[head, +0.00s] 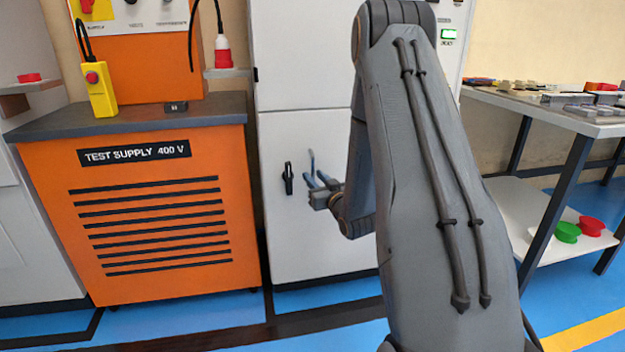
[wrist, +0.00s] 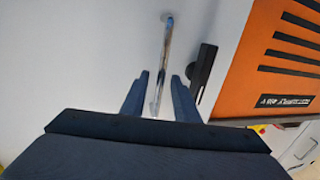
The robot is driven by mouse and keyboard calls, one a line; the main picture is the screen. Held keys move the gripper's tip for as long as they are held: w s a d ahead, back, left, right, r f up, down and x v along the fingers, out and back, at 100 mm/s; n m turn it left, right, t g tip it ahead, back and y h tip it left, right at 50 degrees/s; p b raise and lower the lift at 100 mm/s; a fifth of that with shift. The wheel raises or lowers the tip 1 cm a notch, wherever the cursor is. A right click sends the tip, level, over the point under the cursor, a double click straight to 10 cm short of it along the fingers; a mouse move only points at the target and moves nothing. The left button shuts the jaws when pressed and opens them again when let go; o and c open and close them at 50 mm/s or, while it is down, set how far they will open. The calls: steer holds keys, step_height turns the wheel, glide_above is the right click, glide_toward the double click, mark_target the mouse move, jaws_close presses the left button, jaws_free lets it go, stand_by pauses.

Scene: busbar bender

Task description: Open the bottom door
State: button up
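The bottom door (head: 300,235) is the white lower panel of the tall cabinet and looks closed. A black latch (head: 288,178) sits on it, left of my gripper (head: 318,180); the latch also shows in the wrist view (wrist: 203,68), right of the fingers. In the wrist view, a thin shiny metal bar (wrist: 164,50) runs from the white surface down between the two fingers of my gripper (wrist: 160,78). The fingers stand apart with gaps beside the bar, so my gripper is open.
An orange test supply cabinet (head: 155,215) stands close on the left, with a yellow pendant (head: 101,92) hanging over its top. A workbench (head: 590,125) with parts is on the right. Blue floor (head: 340,293) shows before the door.

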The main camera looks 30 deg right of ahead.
steer(key=shift+w, duration=0.85)
jaws_close()
